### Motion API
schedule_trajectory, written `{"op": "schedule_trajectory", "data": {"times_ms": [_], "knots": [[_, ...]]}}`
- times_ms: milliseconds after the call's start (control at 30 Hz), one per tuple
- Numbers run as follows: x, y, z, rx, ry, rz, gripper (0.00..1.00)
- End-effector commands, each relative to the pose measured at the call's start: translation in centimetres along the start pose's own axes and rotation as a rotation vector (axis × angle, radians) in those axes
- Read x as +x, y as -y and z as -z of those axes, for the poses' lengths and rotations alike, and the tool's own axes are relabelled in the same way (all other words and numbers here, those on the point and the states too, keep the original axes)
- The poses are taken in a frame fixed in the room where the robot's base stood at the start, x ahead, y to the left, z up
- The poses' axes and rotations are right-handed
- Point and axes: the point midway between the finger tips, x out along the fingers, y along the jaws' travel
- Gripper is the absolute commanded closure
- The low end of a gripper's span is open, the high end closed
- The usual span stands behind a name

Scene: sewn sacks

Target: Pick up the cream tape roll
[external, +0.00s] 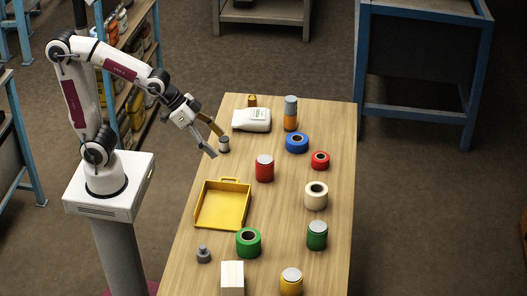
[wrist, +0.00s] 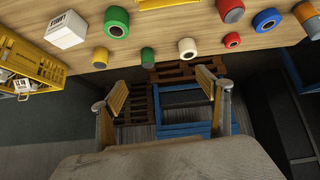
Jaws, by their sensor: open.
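The cream tape roll (external: 316,201) sits on the right part of the wooden table, between a red tape roll (external: 320,160) and a green can (external: 317,237). It also shows near the table edge at the top of the wrist view (wrist: 187,53). My gripper (external: 216,142) is open and empty, raised by the table's left edge, well to the left of the cream roll. In the wrist view its two fingers (wrist: 162,90) are spread apart with nothing between them.
A yellow tray (external: 221,207) lies between my arm's side and the cream roll. A red can (external: 264,170), blue tape roll (external: 297,143), green tape roll (external: 248,243), white sack (external: 252,120) and white box (external: 232,279) stand around. Bare wood surrounds the cream roll.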

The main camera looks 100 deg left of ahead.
Motion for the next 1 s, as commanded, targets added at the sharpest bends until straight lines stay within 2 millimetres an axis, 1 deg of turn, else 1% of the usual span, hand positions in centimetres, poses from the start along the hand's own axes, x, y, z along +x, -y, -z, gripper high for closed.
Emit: {"op": "schedule_trajectory", "data": {"times_ms": [33, 200, 500, 700, 1000], "knots": [[1.0, 0.1, 0.6, -0.005, -0.007, 0.001, 0.24], [4.0, 0.5, 3.0, -0.020, -0.053, 0.008, 0.24], [9.6, 1.5, 6.5, -0.048, -0.130, 0.027, 0.24], [13.4, 2.4, 8.2, -0.064, -0.183, 0.046, 0.24], [19.2, 4.1, 9.9, -0.086, -0.259, 0.083, 0.24]]}}
